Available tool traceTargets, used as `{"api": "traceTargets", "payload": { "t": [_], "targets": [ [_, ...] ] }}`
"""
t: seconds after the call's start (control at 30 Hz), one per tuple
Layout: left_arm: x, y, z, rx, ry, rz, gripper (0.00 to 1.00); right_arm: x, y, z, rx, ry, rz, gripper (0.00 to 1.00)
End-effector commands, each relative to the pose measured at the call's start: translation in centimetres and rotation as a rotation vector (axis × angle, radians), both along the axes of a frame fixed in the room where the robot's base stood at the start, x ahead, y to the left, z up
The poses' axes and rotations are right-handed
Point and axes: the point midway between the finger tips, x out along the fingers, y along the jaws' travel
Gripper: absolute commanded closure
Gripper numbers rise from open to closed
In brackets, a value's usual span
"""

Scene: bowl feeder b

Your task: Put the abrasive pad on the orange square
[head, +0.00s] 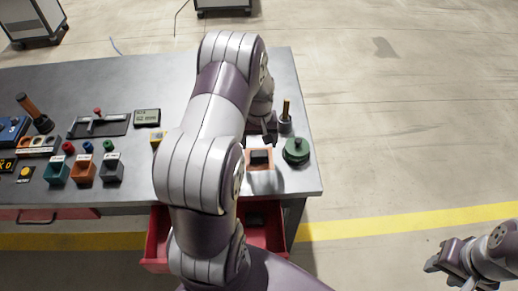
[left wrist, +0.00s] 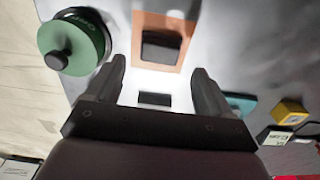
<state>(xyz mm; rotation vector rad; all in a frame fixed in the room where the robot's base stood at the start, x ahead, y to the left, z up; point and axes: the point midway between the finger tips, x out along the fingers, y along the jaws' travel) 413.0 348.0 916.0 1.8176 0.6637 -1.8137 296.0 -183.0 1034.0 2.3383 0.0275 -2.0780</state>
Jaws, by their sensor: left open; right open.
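The abrasive pad, a small dark block (head: 260,156), lies on the orange square (head: 268,166) near the right end of the table. In the left wrist view the pad (left wrist: 162,46) sits within the orange square (left wrist: 160,20), with orange showing around it. My left gripper (head: 268,137) is open and empty just behind the square, partly hidden by my arm. In the left wrist view its spread fingers (left wrist: 160,72) stand apart from the pad, with nothing between the tips. My right gripper (head: 440,262) is open at the lower right, over the floor.
A green round lidded thing (head: 297,151) stands right beside the orange square. A cup with an upright tool (head: 286,122) is behind it. Small bins, knobs and a yellow block (left wrist: 289,112) lie to the left. A red drawer (head: 155,248) stands open below the table's front edge.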

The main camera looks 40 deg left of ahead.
Motion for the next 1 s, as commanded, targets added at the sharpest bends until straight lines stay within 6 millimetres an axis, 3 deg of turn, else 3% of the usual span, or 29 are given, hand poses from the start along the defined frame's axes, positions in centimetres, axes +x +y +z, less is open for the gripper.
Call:
{"api": "traceTargets", "payload": {
  "t": [0.2, 0.37, 0.47, 0.6, 0.7, 0.83, 1.0],
  "targets": [
    [0.0, 0.0, 5.2, 0.001, -0.002, 0.000, 0.18, 0.0, 0.0, -0.4, 0.000, 0.000, 0.000, 0.57],
    [-0.1, -0.7, 7.2, 0.000, -0.004, -0.023, 0.18, 0.0, 0.0, -0.5, 0.000, 0.000, 0.000, 0.57],
    [-1.1, -4.5, 8.8, 0.008, -0.021, -0.158, 0.18, 0.0, 0.0, -0.4, 0.000, 0.000, 0.000, 0.57],
    [-5.2, -11.6, 10.9, 0.025, -0.070, -0.447, 0.18, 0.0, 0.0, -0.4, 0.000, 0.000, 0.000, 0.57],
    [-8.8, -14.8, 11.4, 0.032, -0.097, -0.610, 0.18, 0.0, 0.0, -0.5, 0.000, 0.000, 0.000, 0.57],
    [-11.4, -16.4, 11.4, 0.037, -0.115, -0.714, 0.18, 0.0, 0.0, -0.4, 0.000, 0.000, 0.000, 0.57],
    [-11.7, -16.5, 11.3, 0.037, -0.115, -0.725, 0.18, 0.0, 0.0, -0.4, 0.000, 0.000, 0.000, 0.57]
  ]
}}
